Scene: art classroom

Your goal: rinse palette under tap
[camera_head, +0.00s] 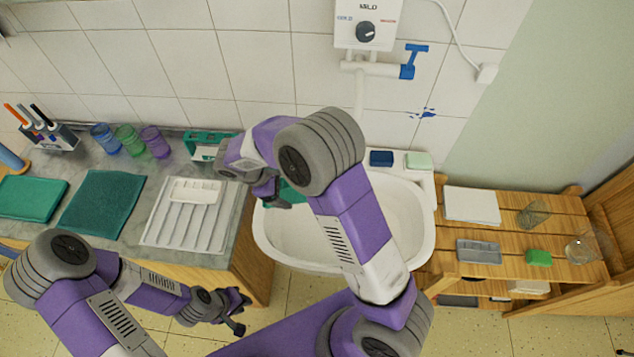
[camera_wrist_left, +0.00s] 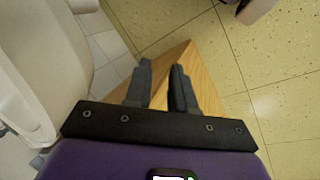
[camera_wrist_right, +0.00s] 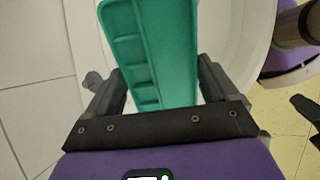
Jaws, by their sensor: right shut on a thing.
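A green palette with a row of compartments (camera_wrist_right: 150,50) is between the fingers of my right gripper (camera_wrist_right: 157,85), which is shut on it. In the head view the palette (camera_head: 291,194) is mostly hidden by my right arm, over the left part of the white sink (camera_head: 405,215). My right gripper (camera_head: 268,192) is there too. The white tap (camera_head: 372,68) with a blue lever (camera_head: 413,62) is on the wall behind, to the right of the gripper. My left gripper (camera_head: 236,313) is empty, its fingers a little apart (camera_wrist_left: 162,75), low in front of the counter.
A white drainer (camera_head: 165,235) holding a white tray (camera_head: 195,190), green cloths (camera_head: 105,203), cups (camera_head: 130,140) and a green holder (camera_head: 205,140) crowd the counter. A wooden rack (camera_head: 510,240) stands right of the sink. A blue sponge (camera_head: 381,158) and soap (camera_head: 418,160) lie on the sink's back edge.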

